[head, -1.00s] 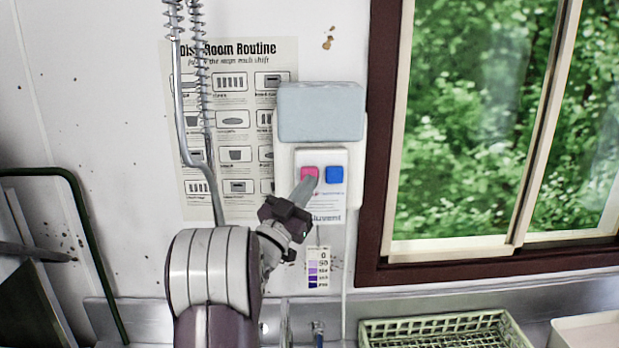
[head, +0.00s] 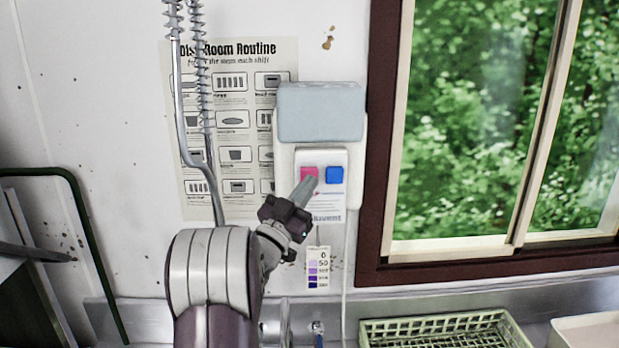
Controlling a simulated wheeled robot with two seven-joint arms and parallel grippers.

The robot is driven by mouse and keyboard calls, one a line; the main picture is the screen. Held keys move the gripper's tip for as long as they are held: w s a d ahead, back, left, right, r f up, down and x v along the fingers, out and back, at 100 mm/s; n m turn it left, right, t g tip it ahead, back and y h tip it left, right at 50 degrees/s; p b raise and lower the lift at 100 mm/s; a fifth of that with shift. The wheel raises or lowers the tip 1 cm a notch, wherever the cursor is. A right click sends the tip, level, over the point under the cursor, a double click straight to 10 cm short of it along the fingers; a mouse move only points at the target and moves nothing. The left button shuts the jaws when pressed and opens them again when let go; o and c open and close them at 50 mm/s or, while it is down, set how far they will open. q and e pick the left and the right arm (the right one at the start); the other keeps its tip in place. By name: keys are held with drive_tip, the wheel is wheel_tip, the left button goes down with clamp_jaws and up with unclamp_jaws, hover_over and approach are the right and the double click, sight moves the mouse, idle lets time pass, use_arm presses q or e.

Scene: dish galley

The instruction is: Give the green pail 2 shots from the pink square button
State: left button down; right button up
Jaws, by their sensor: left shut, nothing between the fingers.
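The pink square button (head: 308,172) is on the white dispenser panel on the wall, left of a blue square button (head: 335,174). My left gripper (head: 306,187) is shut and empty, its fingertips just in front of the pink button's lower part and partly covering it. I cannot tell whether the tips touch the button. The green pail is not in view. My right gripper is not in view.
The dispenser (head: 320,112) has a grey-blue top and a tube running down. A coiled hose (head: 199,90) hangs before a poster (head: 232,130). A green rack (head: 440,330) sits at the bottom, right of the tap. A window (head: 480,120) is at right.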

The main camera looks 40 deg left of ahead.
use_arm(q)
drive_tip(key=shift+w+a+b, duration=0.3)
drive_tip(key=shift+w+b, duration=0.05)
drive_tip(key=shift+b, duration=0.05)
drive_tip(key=shift+w+a, duration=0.5)
drive_tip(key=shift+w, duration=0.05)
idle(1.2)
drive_tip(key=shift+s+d+f+b, duration=0.1)
drive_tip(key=shift+s+d+b, duration=0.3)
drive_tip(key=shift+b, duration=0.35)
drive_tip(key=shift+s+d, duration=0.35)
drive_tip(key=shift+s, duration=0.1)
